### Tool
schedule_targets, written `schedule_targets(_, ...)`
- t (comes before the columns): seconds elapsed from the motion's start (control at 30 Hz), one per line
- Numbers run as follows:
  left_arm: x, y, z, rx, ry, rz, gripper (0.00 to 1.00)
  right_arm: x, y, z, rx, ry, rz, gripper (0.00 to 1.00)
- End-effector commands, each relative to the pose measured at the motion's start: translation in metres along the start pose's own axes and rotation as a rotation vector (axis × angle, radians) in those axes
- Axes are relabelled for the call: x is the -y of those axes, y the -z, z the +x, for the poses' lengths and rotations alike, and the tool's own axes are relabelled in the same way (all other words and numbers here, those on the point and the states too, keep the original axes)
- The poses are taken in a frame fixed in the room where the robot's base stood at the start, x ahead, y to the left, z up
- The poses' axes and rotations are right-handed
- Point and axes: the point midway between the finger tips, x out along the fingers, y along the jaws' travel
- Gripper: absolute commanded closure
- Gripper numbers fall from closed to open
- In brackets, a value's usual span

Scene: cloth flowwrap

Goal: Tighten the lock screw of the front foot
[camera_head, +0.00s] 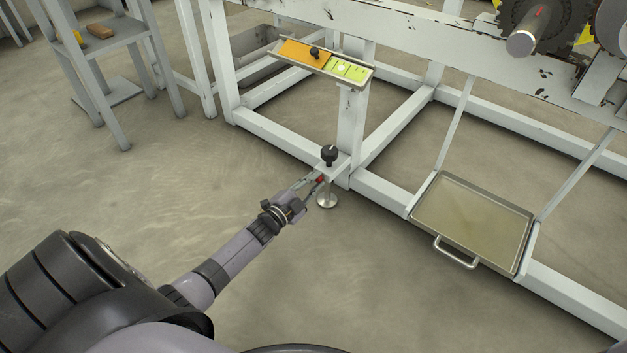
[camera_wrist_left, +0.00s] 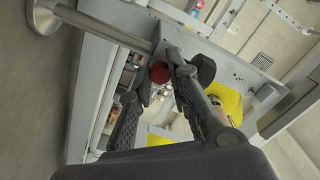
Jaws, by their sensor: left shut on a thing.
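The front foot (camera_head: 327,198) is a metal stem with a round pad, under a white bracket at the frame's corner. A black knob (camera_head: 329,154) stands upright on top of the bracket. The small red lock screw (camera_head: 320,180) sits on the side of the bracket, mostly covered by my fingertips. My left gripper (camera_head: 314,181) is shut on it. In the left wrist view the red round head of the lock screw (camera_wrist_left: 159,72) shows between the two fingers. The foot's stem and pad (camera_wrist_left: 45,17) lie at upper left there. My right gripper is in neither view.
A small tray (camera_head: 340,70) with orange and green fields is fixed to the frame above the foot. A metal drip tray (camera_head: 470,224) with a handle lies low at right. A grey side table (camera_head: 110,32) stands at left. The floor around the foot is clear.

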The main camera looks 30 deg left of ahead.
Motion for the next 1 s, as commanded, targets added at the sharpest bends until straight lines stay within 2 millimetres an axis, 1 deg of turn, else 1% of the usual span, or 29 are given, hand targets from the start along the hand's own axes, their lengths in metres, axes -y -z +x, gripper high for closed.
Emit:
schedule_targets(0.17,0.000,0.000,0.000,0.000,0.001,0.166,1.00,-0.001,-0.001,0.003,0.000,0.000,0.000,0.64)
schedule_targets(0.47,-0.001,0.000,0.000,0.001,0.000,0.450,1.00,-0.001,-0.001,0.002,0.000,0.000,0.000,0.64)
schedule_targets(1.0,-0.002,-0.001,0.000,0.000,0.000,0.960,1.00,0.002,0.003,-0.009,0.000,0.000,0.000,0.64)
